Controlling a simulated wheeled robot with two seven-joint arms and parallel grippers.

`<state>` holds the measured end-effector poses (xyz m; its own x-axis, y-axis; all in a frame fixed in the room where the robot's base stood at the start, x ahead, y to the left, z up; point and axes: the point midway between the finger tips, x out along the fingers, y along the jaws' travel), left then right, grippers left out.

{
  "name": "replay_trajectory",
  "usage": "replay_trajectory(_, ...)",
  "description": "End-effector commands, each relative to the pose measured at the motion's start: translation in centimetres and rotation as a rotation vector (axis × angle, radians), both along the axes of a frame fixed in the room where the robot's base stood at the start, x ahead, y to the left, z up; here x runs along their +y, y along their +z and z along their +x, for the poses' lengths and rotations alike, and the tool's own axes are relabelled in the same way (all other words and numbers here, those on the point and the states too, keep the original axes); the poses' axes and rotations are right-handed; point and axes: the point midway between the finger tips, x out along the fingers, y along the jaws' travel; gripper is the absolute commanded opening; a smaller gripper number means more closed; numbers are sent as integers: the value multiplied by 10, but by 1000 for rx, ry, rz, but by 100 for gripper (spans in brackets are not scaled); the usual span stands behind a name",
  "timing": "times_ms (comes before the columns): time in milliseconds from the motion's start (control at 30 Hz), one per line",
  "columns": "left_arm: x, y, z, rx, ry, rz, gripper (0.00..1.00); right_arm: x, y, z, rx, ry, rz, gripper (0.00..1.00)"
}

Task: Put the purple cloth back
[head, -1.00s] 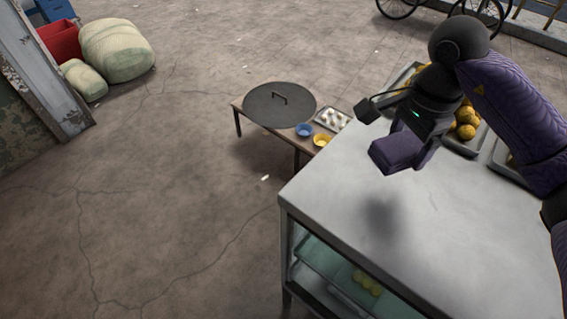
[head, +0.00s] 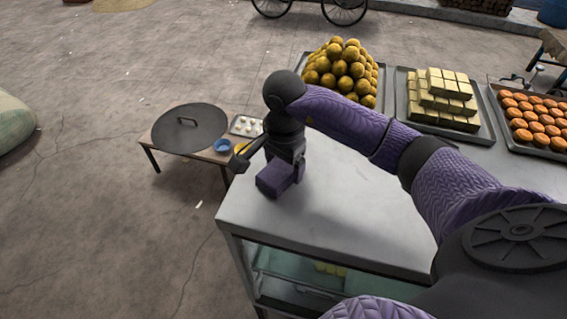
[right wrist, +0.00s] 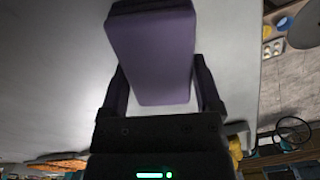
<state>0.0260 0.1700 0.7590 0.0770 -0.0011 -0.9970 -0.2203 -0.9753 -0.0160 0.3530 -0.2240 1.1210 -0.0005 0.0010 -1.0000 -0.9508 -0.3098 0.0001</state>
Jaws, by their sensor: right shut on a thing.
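The purple cloth (head: 272,181) is a folded, block-like bundle held in my right gripper (head: 286,172). The right gripper is shut on it, over the left part of the grey metal table (head: 340,205). In the right wrist view the cloth (right wrist: 152,50) sits between the two fingers (right wrist: 160,85) and reaches out past them. The table's plain grey top shows behind it. Whether the cloth touches the tabletop is hard to tell. My left gripper is not in view.
Trays of yellow balls (head: 345,72), pale yellow blocks (head: 440,100) and orange rounds (head: 535,120) stand along the table's back. A low table with a dark round lid (head: 190,130), a blue bowl (head: 222,146) and a small tray (head: 246,126) is at left. The tabletop's front middle is clear.

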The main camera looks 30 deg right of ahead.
Motion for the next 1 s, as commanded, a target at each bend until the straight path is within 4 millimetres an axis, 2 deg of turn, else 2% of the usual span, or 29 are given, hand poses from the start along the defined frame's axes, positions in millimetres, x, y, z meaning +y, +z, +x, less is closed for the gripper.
replay_trajectory(67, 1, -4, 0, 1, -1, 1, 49, 0, -4, 0, 0, 0, 0, 26)
replay_trajectory(100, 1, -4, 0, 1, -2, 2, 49, 0, -3, 0, 0, 0, 0, 86)
replay_trajectory(167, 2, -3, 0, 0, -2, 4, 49, 0, -2, 0, 0, 0, 0, 98)
replay_trajectory(400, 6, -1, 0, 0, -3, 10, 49, 0, -1, 0, 0, 0, 0, 100)
replay_trajectory(533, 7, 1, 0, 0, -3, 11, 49, 0, 12, 1, -3, 0, 0, 100)
replay_trajectory(833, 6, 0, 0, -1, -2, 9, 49, 0, 86, 1, -7, 0, 0, 100)
replay_trajectory(1000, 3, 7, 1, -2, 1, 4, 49, 0, 117, 0, -3, 0, -1, 100)
